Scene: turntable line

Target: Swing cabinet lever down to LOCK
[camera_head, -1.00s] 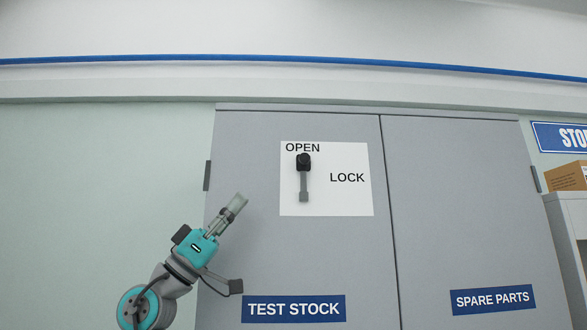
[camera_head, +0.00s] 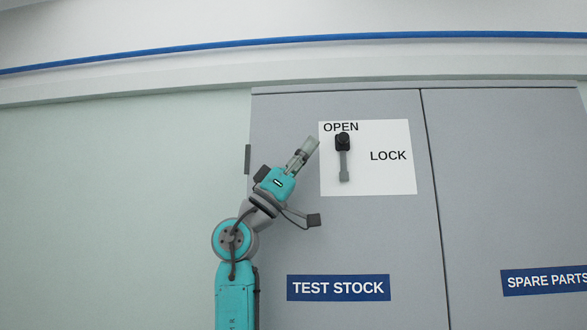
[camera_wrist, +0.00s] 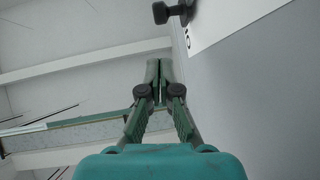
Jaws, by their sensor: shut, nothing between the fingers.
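The cabinet lever (camera_head: 344,163) is a grey handle on a black pivot (camera_head: 342,141), mounted on a white plate (camera_head: 395,182) on the left cabinet door. The handle hangs straight down below the pivot. OPEN (camera_head: 341,127) is printed above the pivot and LOCK (camera_head: 388,156) to its right. My gripper (camera_head: 312,144) is shut and empty, pointing up and right, left of the lever and apart from it in the picture. In the wrist view my shut gripper (camera_wrist: 159,66) points upward, and part of the lever assembly (camera_wrist: 174,12) shows at the top edge.
The left door (camera_head: 410,255) carries a TEST STOCK label (camera_head: 338,287); the right door (camera_head: 500,200) carries a SPARE PARTS label (camera_head: 547,281). A door hinge (camera_head: 248,159) sits at the left edge. The pale wall (camera_head: 110,200) left of the cabinet is clear.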

